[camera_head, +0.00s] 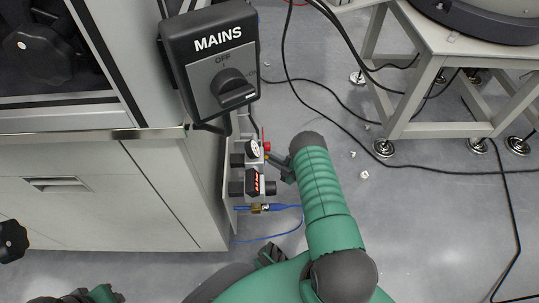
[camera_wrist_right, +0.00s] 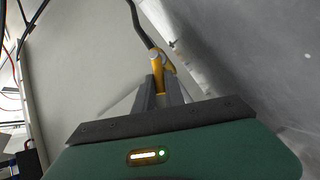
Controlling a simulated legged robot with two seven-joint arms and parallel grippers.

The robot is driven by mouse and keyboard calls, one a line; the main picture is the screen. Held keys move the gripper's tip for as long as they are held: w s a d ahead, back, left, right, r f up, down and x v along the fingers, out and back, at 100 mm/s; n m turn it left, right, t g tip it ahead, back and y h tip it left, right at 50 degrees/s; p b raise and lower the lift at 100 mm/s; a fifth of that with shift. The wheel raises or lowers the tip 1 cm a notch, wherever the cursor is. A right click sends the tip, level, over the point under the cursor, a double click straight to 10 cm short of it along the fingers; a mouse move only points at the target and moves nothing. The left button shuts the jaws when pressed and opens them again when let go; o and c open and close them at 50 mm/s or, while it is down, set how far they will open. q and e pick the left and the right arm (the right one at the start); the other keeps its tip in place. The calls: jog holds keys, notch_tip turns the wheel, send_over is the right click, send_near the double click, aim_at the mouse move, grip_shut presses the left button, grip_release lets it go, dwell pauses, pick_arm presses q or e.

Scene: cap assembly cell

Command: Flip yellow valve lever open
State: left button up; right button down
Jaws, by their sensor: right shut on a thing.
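The yellow valve lever (camera_wrist_right: 157,72) is in the right wrist view, between the fingertips of my right gripper (camera_wrist_right: 158,88). The gripper is shut on it. A dark hose runs up from the yellow part. In the head view my right gripper (camera_head: 279,167) reaches from the right to the valve and gauge assembly (camera_head: 254,180) on the side of the cabinet. The lever is mostly hidden there by the gripper and fittings, so its angle is hard to tell.
A MAINS switch box (camera_head: 212,65) with a black rotary knob hangs above the assembly. The grey cabinet (camera_head: 120,195) stands to the left. A blue hose (camera_head: 270,238) loops below the valves. Black cables (camera_head: 330,90) cross the floor near a metal stand (camera_head: 440,75).

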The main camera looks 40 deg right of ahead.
jog(key=shift+s+a+f+n+t+y, duration=0.15)
jog(key=shift+f+n+t+y, duration=0.05)
jog(key=shift+f+n+t, duration=0.55)
jog(key=shift+s+a+f+n+t+y, duration=0.1)
jog(key=shift+f+n+t+y, duration=0.1)
jog(key=shift+f+n+t, duration=0.55)
jog(key=shift+r+n, duration=0.3)
jog(key=c, duration=1.4)
grip_release()
jog(key=shift+d+r, duration=0.1)
jog(key=p+v, duration=0.5)
jog(key=v, duration=1)
jog(key=shift+s, duration=0.4)
jog(key=shift+s+d, duration=0.15)
jog(key=shift+s, duration=0.35)
